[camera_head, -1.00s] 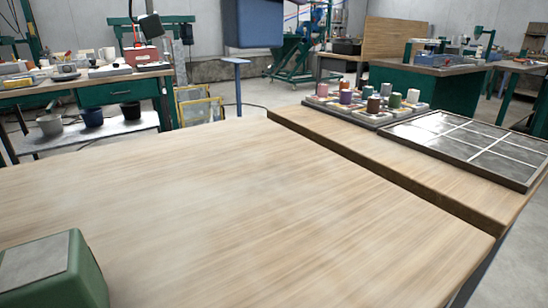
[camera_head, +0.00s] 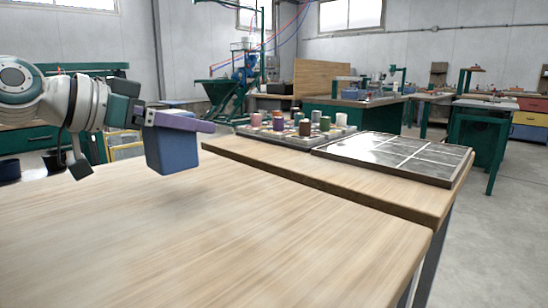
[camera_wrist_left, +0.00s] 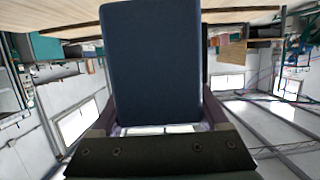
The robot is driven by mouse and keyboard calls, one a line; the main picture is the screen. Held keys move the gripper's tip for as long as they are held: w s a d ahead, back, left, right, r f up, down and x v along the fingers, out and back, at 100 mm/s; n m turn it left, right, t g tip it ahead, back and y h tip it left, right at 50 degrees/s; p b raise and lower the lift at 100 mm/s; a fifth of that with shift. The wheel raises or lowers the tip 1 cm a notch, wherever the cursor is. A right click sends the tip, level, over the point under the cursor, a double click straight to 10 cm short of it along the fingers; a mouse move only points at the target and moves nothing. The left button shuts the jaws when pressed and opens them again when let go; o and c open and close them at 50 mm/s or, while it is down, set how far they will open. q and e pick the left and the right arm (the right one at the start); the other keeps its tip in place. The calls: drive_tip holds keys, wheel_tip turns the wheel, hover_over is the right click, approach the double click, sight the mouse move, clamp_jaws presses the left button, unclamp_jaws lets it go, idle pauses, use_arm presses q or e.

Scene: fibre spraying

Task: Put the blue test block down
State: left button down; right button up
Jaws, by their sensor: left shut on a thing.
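The blue test block (camera_head: 172,152) hangs upright in the air over the far left part of the wooden table (camera_head: 240,235). A soft shadow lies on the tabletop below it, apart from it. My left gripper (camera_head: 190,123) comes in from the left and is shut on the block near its top, with a purple finger along its near side. In the left wrist view the dark blue block (camera_wrist_left: 152,65) fills the middle between the two fingers. My right gripper is in neither view.
Behind the table's far right edge stands a second wooden bench (camera_head: 380,200). It bears a tray of several coloured spools (camera_head: 282,127) and a dark framed panel (camera_head: 400,157). The tabletop is bare. Green workbenches stand farther back.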

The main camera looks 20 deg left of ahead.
sight(188, 156)
use_arm(q)
wheel_tip(188, 156, down, 5)
drive_tip(key=shift+b, duration=0.85)
drive_tip(key=shift+f, duration=0.1)
unclamp_jaws()
drive_tip(key=shift+f, duration=0.1)
